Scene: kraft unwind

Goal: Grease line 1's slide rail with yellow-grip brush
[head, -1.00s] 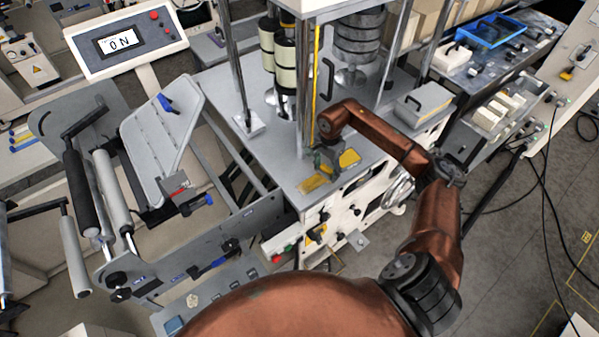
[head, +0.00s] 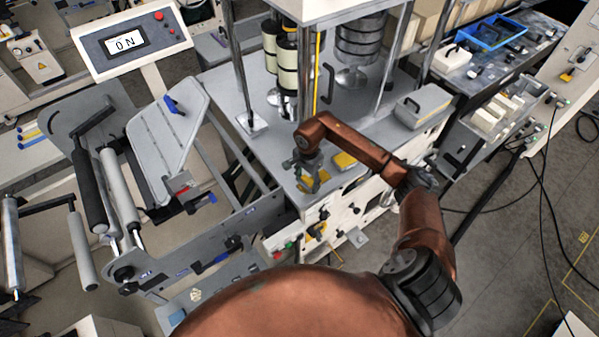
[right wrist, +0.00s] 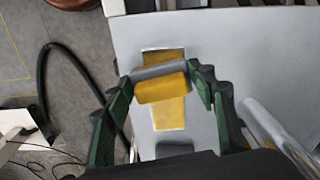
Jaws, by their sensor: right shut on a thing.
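My right gripper (head: 308,182) is low over the front of the grey machine deck. In the right wrist view its green-lined fingers (right wrist: 165,85) are closed around the brush, whose yellow grip (right wrist: 160,88) lies crosswise between them beside a grey bar-like part. A flat yellow patch (right wrist: 168,115) shows on the deck behind the grip. In the head view the brush is mostly hidden by the gripper. I cannot tell which part is line 1's slide rail; rails (head: 235,150) run between the roller frame and the deck. My left gripper is out of view.
A yellow-topped block (head: 345,161) sits on the deck right of the gripper. Upright posts (head: 237,70) and a grey handled box (head: 424,105) stand on the deck. The roller frame (head: 165,140) is at left. A display (head: 125,42) reads ON.

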